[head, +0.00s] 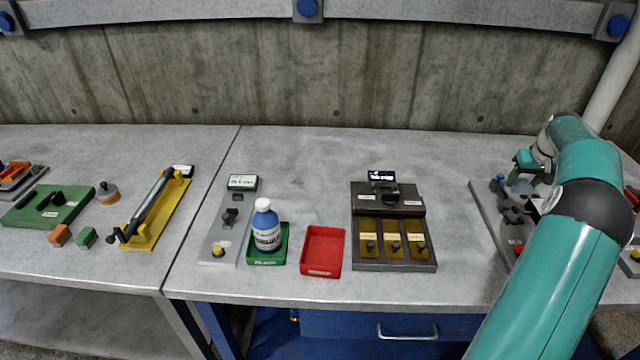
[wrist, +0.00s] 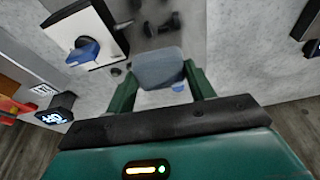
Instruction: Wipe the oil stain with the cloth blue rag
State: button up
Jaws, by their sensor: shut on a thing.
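My gripper (wrist: 160,78) shows in the wrist view with its two green fingers shut on a folded grey-blue cloth, the blue rag (wrist: 158,66). The rag is pinched between the fingertips and sits above a grey surface with dark fittings. In the head view my gripper (head: 526,164) is at the far right, over the grey panel there. My arm covers much of that panel, and I cannot make out the rag in that view. I cannot pick out an oil stain in either view. Whether the rag touches the surface is unclear.
A white plate with a blue knob (wrist: 86,52) is close left of the rag. A small display (wrist: 57,108) stands further left. On the bench are a blue bottle (head: 266,228) on a green tray (head: 282,246), a red tray (head: 322,250) and a dark box with yellow panels (head: 394,264).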

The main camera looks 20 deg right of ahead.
jog(key=shift+w+d+f, duration=0.15)
jog(key=shift+w+f, duration=0.25)
jog(key=shift+w, duration=0.05)
jog(key=shift+s+r, duration=0.2)
jog(key=shift+s, duration=0.15)
jog(key=shift+w+f, duration=0.15)
